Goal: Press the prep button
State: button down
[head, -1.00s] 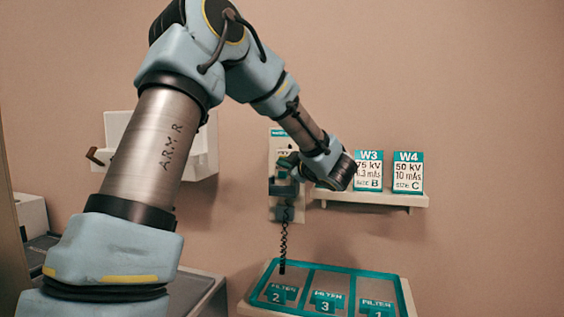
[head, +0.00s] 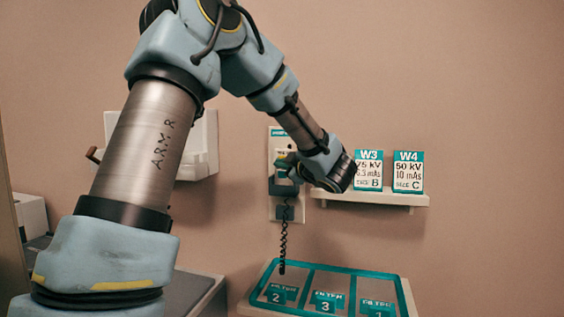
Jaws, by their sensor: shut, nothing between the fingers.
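A narrow pale wall panel (head: 273,147) with a teal label at its top is behind the end of my arm. Dark fittings (head: 285,212) sit low on it, and a dark coiled cord (head: 283,240) hangs down. The prep button cannot be made out; my wrist and gripper cover much of the panel. My gripper (head: 282,172) is small and dark against the panel, left of my wrist. It is shut and holds nothing. Whether it touches the panel cannot be told.
A wall shelf (head: 400,199) right of the panel holds a W3 card (head: 369,171) and a W4 card (head: 408,172). Below stands a teal-edged tray (head: 345,270) with filter slots marked 2, 3 and 1. A white wall unit (head: 204,145) is partly behind my arm.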

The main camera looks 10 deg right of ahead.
jog(key=shift+s+a+b, duration=0.15)
jog(key=shift+s+a, duration=0.25)
jog(key=shift+s, duration=0.3)
jog(key=shift+s+a+b, duration=0.1)
jog(key=shift+s+a, duration=0.25)
jog(key=shift+s, duration=0.3)
jog(key=shift+s+a+b, duration=0.15)
jog(key=shift+s+a, duration=0.25)
jog(key=shift+s, duration=0.3)
jog(key=a+f+m+g+h, duration=0.5)
jog(key=f+m+h, duration=0.3)
jog(key=f+m, duration=0.3)
jog(key=s+a+f+m+g+y, duration=0.1)
jog(key=s+a+f+g, duration=0.4)
jog(key=s+a, duration=0.3)
jog(key=s+a+f+m+g+y, duration=0.1)
jog(key=s+a+f+m+g, duration=0.1)
jog(key=s+a+f+g, duration=0.2)
jog(key=s+a+f, duration=0.3)
jog(key=s+a, duration=0.1)
jog(key=s, duration=0.4)
jog(key=shift+g+y, duration=0.4)
